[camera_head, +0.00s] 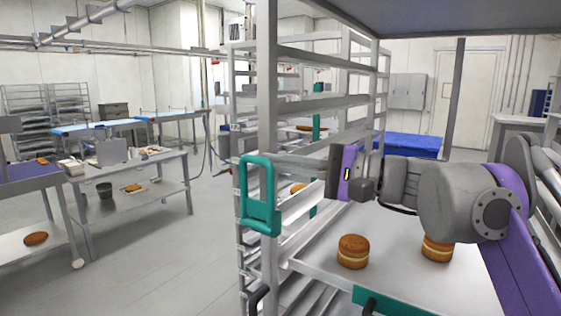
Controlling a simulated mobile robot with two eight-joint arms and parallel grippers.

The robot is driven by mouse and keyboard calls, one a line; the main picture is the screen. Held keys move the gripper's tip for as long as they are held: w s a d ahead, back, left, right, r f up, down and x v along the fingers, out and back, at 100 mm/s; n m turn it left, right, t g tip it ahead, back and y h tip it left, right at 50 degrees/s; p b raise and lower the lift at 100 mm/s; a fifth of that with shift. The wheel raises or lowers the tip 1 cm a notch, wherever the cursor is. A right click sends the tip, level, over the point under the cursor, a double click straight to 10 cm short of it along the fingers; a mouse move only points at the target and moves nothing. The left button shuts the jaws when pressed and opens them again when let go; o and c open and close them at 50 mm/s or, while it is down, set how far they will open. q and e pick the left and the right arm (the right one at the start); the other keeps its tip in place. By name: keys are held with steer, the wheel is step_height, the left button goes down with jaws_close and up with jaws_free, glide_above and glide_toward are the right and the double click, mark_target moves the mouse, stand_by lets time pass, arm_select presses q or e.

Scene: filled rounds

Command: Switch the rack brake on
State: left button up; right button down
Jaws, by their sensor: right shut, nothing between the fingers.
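A tall metal rack (267,90) stands in front of me with several tiers of rails and trays. A teal looped handle (245,200) is fixed to its near upright. I cannot tell which part is the rack brake; a dark curved piece (258,299) shows low by the same upright. My right arm comes in from the right. My right gripper (334,172), purple and grey, is shut and empty. My left gripper is not in view.
A metal tray (410,287) below my right arm holds a filled round (353,252) and another filled round (436,250). A teal bar (392,305) lies at its front. Work tables (150,170) stand at the left. The floor (160,260) left of the rack is clear.

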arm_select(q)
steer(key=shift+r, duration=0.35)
arm_select(e)
steer(key=shift+s+a+r+n, duration=0.15)
steer(key=shift+s+a+n, duration=0.05)
steer(key=shift+s+n, duration=0.1)
